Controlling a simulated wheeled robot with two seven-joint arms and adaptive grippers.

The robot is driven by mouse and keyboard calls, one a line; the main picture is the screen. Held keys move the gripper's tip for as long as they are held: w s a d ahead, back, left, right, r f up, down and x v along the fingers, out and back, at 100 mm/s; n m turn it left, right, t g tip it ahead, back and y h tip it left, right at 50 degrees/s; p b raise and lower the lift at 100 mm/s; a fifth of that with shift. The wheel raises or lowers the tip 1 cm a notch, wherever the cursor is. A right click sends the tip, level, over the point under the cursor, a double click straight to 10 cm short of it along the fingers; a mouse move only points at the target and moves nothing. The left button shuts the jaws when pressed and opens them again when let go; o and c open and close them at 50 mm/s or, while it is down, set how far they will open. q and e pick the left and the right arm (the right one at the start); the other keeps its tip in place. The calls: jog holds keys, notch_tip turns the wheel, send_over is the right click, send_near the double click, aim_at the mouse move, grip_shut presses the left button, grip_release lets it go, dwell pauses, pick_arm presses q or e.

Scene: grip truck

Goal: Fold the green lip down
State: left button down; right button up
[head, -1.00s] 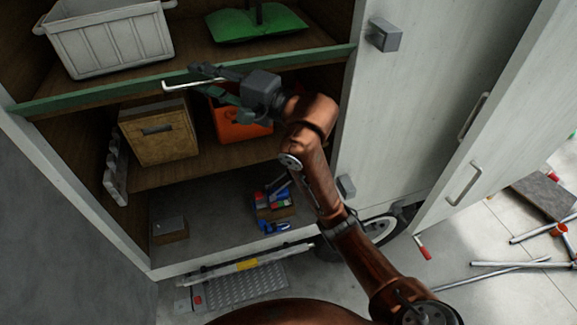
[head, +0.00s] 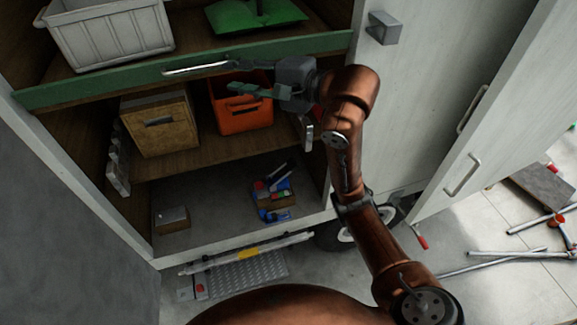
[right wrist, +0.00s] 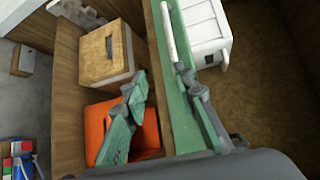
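The green lip (head: 110,82) runs along the front edge of the upper shelf, its broad face toward me. A pale bar handle (head: 195,69) sits on it. My right gripper (head: 232,78) is at the lip, right of the handle, with its fingers apart. In the right wrist view, one finger overlaps the lip (right wrist: 180,115) close to the end of the handle (right wrist: 168,32). The other finger is in front of the orange bin. I cannot tell whether the fingers touch the lip. My left gripper is out of view.
A white crate (head: 110,38) and a green item (head: 250,16) stand on the upper shelf. Below are a wooden box (head: 160,130) and the orange bin (head: 240,119). The open white door (head: 490,120) is at the right. Pipes lie on the floor at right.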

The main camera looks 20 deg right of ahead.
jog(key=w+d+f+h+b, duration=0.1)
jog(key=d+f, duration=0.3)
jog(key=f, duration=0.9)
jog(key=w+d+f+n+g+h, duration=0.1)
jog(key=w+d+f+h, duration=0.1)
jog(key=f, duration=1.2)
jog(key=w+d+f+n+h+b, duration=0.1)
jog(key=d+f, duration=0.6)
jog(key=f, duration=0.7)
jog(key=shift+w+f+g+h+b, duration=0.15)
jog(key=shift+w+g+h+b, duration=0.2)
jog(key=shift+w+h, duration=0.65)
jog(key=shift+s+d, duration=0.1)
jog(key=shift+s, duration=0.05)
